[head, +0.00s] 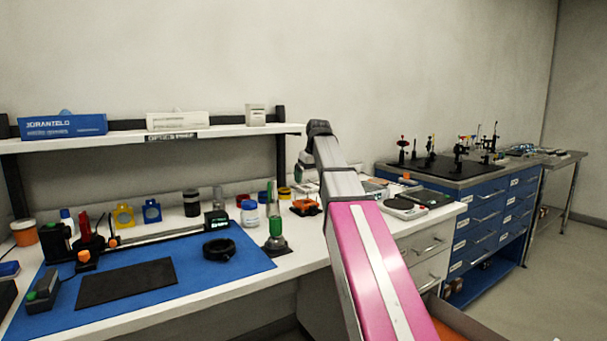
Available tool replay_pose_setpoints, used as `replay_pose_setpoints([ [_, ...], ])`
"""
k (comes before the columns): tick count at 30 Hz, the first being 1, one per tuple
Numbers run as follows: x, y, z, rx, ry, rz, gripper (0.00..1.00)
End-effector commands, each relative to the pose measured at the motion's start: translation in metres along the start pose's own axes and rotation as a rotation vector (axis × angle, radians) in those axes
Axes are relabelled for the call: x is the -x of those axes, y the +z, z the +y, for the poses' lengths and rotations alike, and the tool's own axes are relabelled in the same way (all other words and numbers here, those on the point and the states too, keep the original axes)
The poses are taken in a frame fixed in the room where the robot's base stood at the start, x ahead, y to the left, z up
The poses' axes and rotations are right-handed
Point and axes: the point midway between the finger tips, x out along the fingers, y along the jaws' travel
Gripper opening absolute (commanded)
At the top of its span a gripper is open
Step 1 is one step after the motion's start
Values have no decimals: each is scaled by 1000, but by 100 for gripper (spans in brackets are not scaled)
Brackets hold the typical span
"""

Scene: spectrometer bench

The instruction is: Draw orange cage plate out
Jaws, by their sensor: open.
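An orange square piece (305,207), which looks like the orange cage plate, sits on the white bench right of the green-banded bottle, with dark parts around it. My arm reaches up and bends over at the top, and my gripper (303,184) hangs down above the orange piece. The gripper is open and appears apart from the piece. The fingertips are small and dark here, so the exact gap is hard to judge. The lower right side of the piece is close to my arm.
A green bottle (276,234) and a white jar (249,214) stand left of the piece. A yellow plate (123,216) and a blue plate (152,211) stand farther left. A shelf (215,133) runs above. The blue mat (215,275) has free room in front.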

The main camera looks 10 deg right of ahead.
Motion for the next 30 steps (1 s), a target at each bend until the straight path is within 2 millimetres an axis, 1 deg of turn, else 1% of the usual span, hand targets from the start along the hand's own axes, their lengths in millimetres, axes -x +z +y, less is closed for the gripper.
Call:
replay_pose_setpoints([
  [5,-14,0,0,0,0,-1,100],
  [15,-69,0,0,0,-1,-2,100],
  [21,-94,0,0,0,-1,-1,100],
  [25,-103,0,0,-1,-1,-1,100],
  [30,-107,0,0,-1,-1,0,100],
])
